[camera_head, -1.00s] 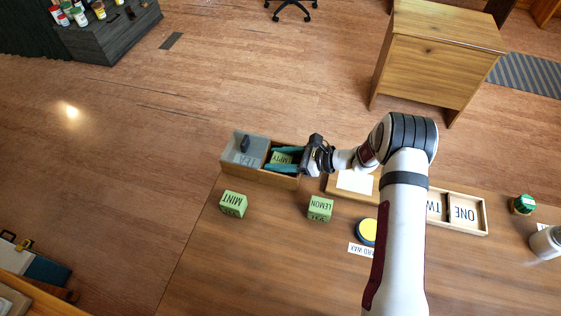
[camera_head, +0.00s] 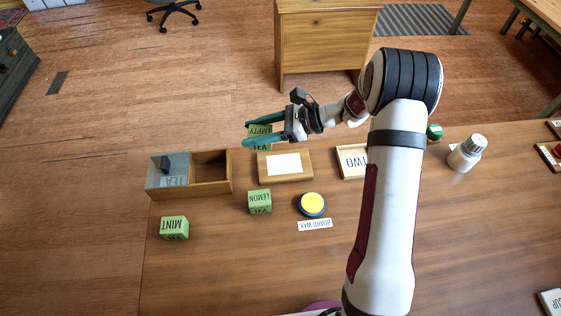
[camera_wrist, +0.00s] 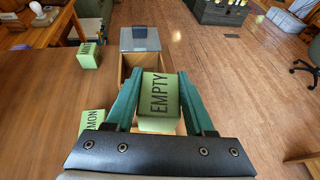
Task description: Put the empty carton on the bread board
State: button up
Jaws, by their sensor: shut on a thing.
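The green carton marked EMPTY (camera_head: 261,131) is held between the teal fingers of my gripper (camera_head: 250,134), up off the table. In the wrist view the carton (camera_wrist: 158,98) sits between both fingers with its lettering showing. The bread board seems to be the flat wooden board (camera_head: 304,173) with a white sheet (camera_head: 283,164) on it. It lies below and slightly right of the carton in the head view. The exact height of the carton above the table is hard to tell.
The wooden tea box (camera_head: 222,188) stands left of the board, its right compartment empty. MINT (camera_head: 174,228) and LEMON (camera_head: 260,201) cartons, a yellow-topped tin (camera_head: 312,204) and a tray marked TWO (camera_head: 352,162) stand nearby.

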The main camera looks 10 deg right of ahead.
jog(key=s+d+r+m+t, duration=0.1)
jog(key=s+d+m+t, duration=0.2)
jog(key=d, duration=1.2)
send_over(280, 163)
jog(key=shift+n+h, duration=0.3)
jog(key=shift+h, duration=0.1)
jog(key=f, duration=0.6)
jog(key=shift+s+d+f, duration=0.1)
jog(key=shift+s+d, duration=0.1)
jog(key=shift+d, duration=0.15)
jog(key=shift+w+a+f, duration=0.1)
jog(key=shift+a+f, duration=0.05)
jog(key=shift+f, duration=0.95)
jog(key=shift+w+a+f, duration=0.1)
jog(key=shift+a+f, duration=0.05)
jog(key=shift+f, duration=0.95)
jog(key=o, duration=1.3)
jog(key=shift+f, duration=0.1)
